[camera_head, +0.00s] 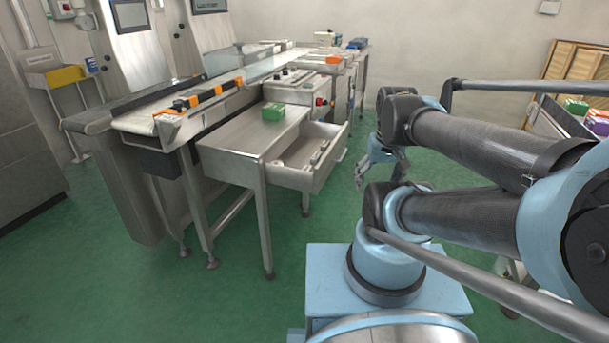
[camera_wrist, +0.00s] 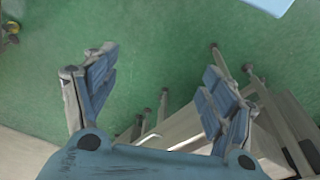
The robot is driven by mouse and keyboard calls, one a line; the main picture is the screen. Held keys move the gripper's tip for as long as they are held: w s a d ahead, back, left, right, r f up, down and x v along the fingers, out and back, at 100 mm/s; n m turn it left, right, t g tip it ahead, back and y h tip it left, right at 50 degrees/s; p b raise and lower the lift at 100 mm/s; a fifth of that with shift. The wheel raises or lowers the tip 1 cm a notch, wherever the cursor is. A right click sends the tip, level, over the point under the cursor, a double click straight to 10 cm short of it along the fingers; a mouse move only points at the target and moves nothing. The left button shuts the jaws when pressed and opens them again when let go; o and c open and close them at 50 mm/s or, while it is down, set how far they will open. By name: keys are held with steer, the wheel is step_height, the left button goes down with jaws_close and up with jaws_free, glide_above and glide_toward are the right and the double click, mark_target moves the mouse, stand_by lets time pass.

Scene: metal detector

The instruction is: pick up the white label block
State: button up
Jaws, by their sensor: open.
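I cannot clearly make out the white label block. A small whitish object (camera_head: 325,37) stands at the far end of the metal bench, and small pale items (camera_head: 318,153) lie in an open drawer; I cannot tell whether either is the block. My gripper (camera_head: 381,172) hangs to the right of the drawer, apart from it and pointing down. In the wrist view my gripper (camera_wrist: 160,66) is open and empty, with green floor between its fingers.
A crate (camera_head: 556,117) with colored packs stands at the right. The floor in front of the table is clear.

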steer(key=w+a+r+n, duration=0.3)
steer(key=w+r, duration=0.2)
steer(key=w, duration=0.3)
steer(key=n+g, duration=0.2)
steer(key=n, duration=0.8)
glide_above(304, 168)
step_height(304, 168, down, 4)
steer(key=f, duration=1.1)
steer(key=shift+s+d+f, duration=0.2)
steer(key=shift+s+f, duration=0.15)
steer(key=shift+f, duration=0.05)
steer(key=shift+a+f, duration=0.15)
steer(key=shift+f, duration=0.8)
steer(key=shift+a+f, duration=0.15)
steer(key=shift+f, duration=1.5)
steer(key=shift+c, duration=0.5)
steer(key=c, duration=1)
